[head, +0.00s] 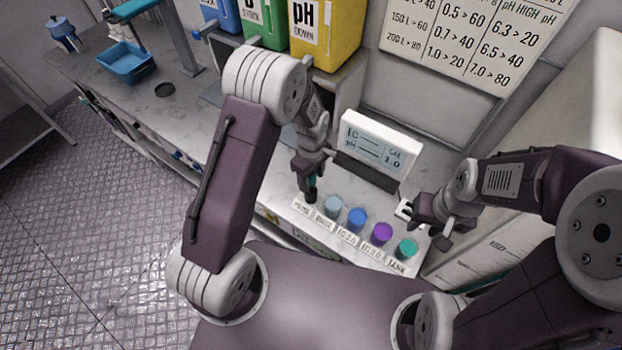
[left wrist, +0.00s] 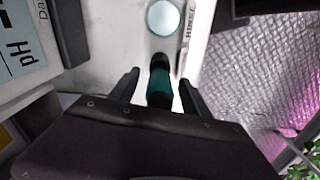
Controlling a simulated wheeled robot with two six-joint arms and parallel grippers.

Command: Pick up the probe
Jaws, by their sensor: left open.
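The probe (head: 312,182), teal with a black end, stands at the left end of the row of cups in the head view. In the left wrist view the probe (left wrist: 160,88) shows between the two fingers. My left gripper (head: 311,167) is open, with its fingers on either side of the probe; I cannot tell whether they touch it. The left gripper also shows in the left wrist view (left wrist: 159,80). My right gripper (head: 424,216) is at the right of the cups, near a small white object (head: 403,208); whether it is open is unclear. The probe's lower end is partly hidden.
Light blue (head: 333,204), blue (head: 357,218), purple (head: 381,233) and teal (head: 406,248) cups stand in a labelled row along the bench's front edge. A white meter (head: 380,140) stands behind them. Coloured containers (head: 330,35) are at the back. A blue tray (head: 126,63) is far left.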

